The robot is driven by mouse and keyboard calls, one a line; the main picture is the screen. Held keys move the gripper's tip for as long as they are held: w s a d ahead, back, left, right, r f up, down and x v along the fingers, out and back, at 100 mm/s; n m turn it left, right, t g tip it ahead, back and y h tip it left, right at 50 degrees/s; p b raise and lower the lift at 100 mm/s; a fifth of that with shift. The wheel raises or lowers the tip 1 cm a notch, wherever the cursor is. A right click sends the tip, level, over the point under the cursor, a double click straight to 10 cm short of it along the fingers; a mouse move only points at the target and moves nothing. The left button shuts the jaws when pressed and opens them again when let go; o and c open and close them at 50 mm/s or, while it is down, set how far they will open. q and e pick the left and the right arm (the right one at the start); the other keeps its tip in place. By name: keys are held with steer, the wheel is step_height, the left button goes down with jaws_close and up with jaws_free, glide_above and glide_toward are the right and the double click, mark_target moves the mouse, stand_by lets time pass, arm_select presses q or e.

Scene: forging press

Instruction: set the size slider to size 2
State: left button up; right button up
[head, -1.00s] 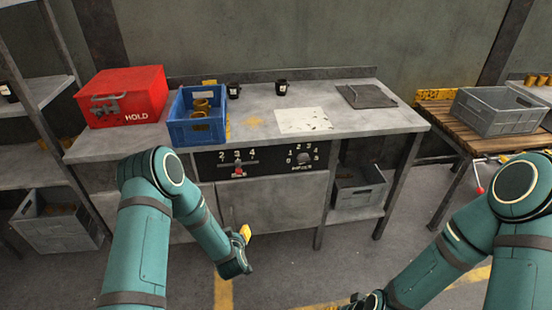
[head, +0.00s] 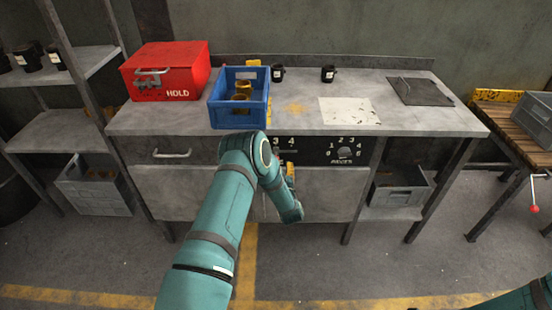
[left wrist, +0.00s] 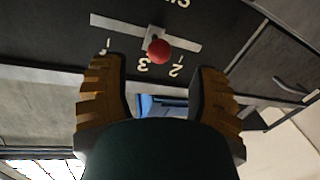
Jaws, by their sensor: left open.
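The size slider's red knob (left wrist: 158,50) shows in the left wrist view, on a pale slot (left wrist: 185,42) in a dark panel. The numerals 4, 3 and 2 appear upside down there, and the knob lines up with the 3. My left gripper (left wrist: 157,72) is open and empty, its yellow-brown fingers spread to either side of the knob in the picture. I cannot tell how far the fingertips are from it. In the head view my left arm hides most of the slider; the gripper (head: 290,170) is just in front of the panel. My right gripper is out of view.
A round selector dial (head: 344,152) sits right of the slider. Above, the bench (head: 300,118) holds a blue crate (head: 239,117), a red HOLD box (head: 168,72) and black cups (head: 328,74). A grey bin (head: 400,190) is on the lower shelf.

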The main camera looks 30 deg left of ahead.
arm_select(q)
steer(key=b+x, duration=0.1)
steer(key=x, duration=0.6)
steer(key=shift+w+a, duration=0.1)
steer(key=shift+w, duration=0.15)
jaws_close()
